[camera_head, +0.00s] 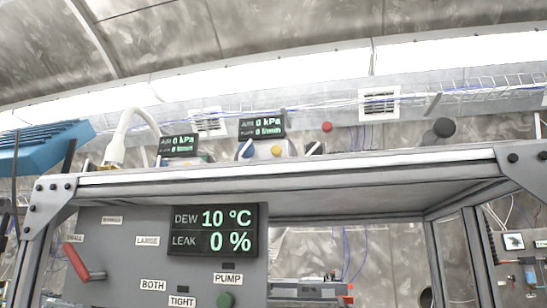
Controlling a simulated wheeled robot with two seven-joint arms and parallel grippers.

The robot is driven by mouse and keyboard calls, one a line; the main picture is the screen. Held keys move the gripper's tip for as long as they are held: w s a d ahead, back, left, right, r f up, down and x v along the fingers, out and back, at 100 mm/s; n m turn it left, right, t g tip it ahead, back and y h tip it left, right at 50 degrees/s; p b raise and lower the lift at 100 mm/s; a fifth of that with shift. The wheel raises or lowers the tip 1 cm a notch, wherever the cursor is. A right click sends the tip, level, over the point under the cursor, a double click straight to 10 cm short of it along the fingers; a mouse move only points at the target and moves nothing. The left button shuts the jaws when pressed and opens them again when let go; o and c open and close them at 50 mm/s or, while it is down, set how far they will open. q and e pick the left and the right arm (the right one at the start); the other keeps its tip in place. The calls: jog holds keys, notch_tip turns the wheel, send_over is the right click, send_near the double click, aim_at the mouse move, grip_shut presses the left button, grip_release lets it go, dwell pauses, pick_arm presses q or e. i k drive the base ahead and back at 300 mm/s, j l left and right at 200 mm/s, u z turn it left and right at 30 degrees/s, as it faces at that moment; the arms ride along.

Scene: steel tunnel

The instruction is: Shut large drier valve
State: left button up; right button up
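A grey panel (120,262) hangs under the top of a metal frame at the lower left. It carries a red lever (77,262) on a grey pivot, tilted to the upper left toward the "SMALL" label (75,238). The "LARGE" label (147,240) sits to the right of the lever, apart from it. A label (112,220) between them is too small to read surely. I cannot tell whether this lever is the large drier valve; no other part is clearly marked as that valve. Neither of my grippers is in view.
A display (213,231) reads DEW 10 °C, LEAK 0 %. Below are labels "BOTH" (153,285), "TIGHT" (182,302), "PUMP" (228,279) and a green knob (225,299).

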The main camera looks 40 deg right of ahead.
aim_at(246, 149)
jog(key=i+j+z, duration=0.2)
jog(key=z, duration=0.2)
jog(key=i+j+z, duration=0.15)
jog(key=z, duration=0.3)
jog(key=i+j+z, duration=0.1)
jog(key=j+z, duration=0.6)
jog(key=z, duration=0.15)
jog(key=j+z, duration=0.4)
jog(key=i+l, duration=0.05)
